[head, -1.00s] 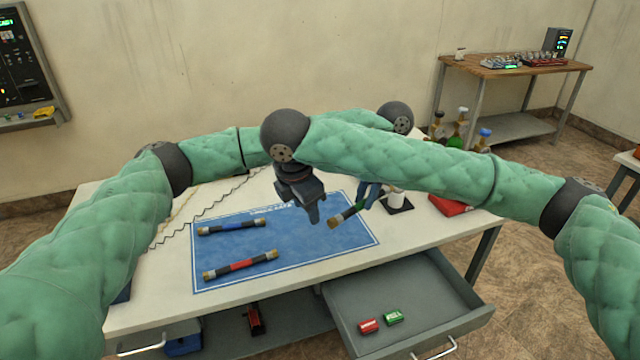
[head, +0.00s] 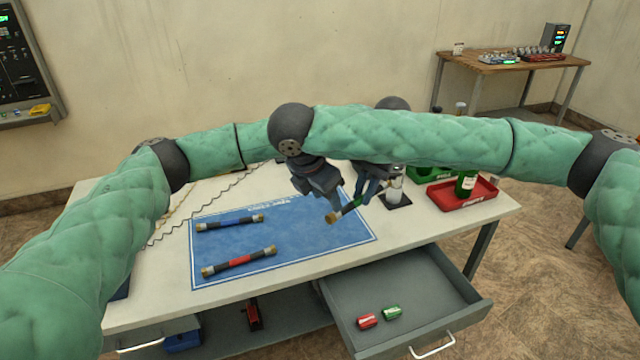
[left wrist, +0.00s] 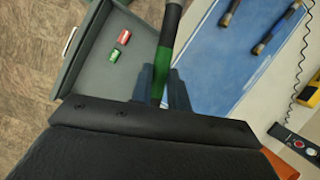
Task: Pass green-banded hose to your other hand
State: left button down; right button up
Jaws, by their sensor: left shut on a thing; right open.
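The green-banded hose (head: 346,209) is black with a green band and a brass-coloured end, held tilted above the mat's right edge in the head view. My left gripper (head: 366,196), its arm crossing behind the right one, is shut on it. In the left wrist view the green band (left wrist: 162,66) shows between the fingers (left wrist: 162,92), and the hose's top end runs out of frame. My right gripper (head: 332,200) is open and empty, just left of the hose near its brass end. Whether they touch is not clear.
A blue mat (head: 285,233) holds a blue-banded hose (head: 230,222) and a red-banded hose (head: 238,261). An open drawer (head: 440,305) below contains red and green cylinders. A red tray (head: 480,193) with a green bottle stands at right. My crossed arms are close together.

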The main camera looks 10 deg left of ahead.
aim_at(334, 213)
jog(key=shift+x, duration=3.45)
grip_shut()
pick_arm(q)
jog(key=c, duration=1.3)
grip_release()
jog(key=shift+o, duration=0.2)
